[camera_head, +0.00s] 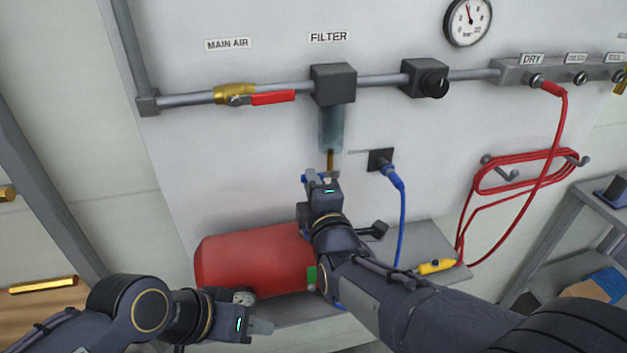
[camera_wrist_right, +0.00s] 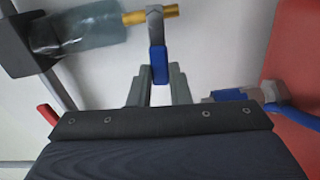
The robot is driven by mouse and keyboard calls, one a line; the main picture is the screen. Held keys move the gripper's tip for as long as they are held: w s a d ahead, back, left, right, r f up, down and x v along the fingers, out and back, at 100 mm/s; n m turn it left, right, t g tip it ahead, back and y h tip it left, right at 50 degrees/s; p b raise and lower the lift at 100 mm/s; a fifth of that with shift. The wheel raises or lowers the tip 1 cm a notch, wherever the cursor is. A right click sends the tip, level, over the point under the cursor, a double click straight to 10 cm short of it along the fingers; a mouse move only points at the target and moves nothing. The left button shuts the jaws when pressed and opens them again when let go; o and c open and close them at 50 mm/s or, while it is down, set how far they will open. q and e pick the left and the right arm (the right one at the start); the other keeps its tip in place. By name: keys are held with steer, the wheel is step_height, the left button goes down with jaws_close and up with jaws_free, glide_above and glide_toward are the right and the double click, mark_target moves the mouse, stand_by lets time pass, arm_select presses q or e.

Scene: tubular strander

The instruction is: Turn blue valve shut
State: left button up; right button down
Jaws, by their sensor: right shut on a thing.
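The blue valve handle (camera_wrist_right: 159,66) sits between the two fingertips of my right gripper (camera_wrist_right: 161,80) in the right wrist view, and the fingers are shut on it. The handle hangs from a grey metal body on a short brass pipe (camera_wrist_right: 165,12) below the clear filter bowl (camera_wrist_right: 85,32). In the head view my right gripper (camera_head: 322,180) is just under the brass drain pipe (camera_head: 331,159) of the filter (camera_head: 333,84) and hides most of the valve. My left gripper (camera_head: 262,327) is low, in front of the red tank; its finger gap is unclear.
The red tank (camera_head: 250,258) lies below the right gripper. A blue hose (camera_head: 403,215) hangs from a wall socket just right of it. A second blue fitting (camera_wrist_right: 232,95) is close to the fingers in the wrist view. A red-handled valve (camera_head: 272,98) is upper left.

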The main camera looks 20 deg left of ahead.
steer(key=shift+f+n, duration=0.25)
steer(key=shift+n, duration=0.25)
steer(key=c, duration=1.3)
jaws_free()
steer(key=shift+s, duration=0.1)
steer(key=shift+c, duration=0.2)
steer(key=shift+f, duration=0.1)
steer(key=shift+f, duration=0.1)
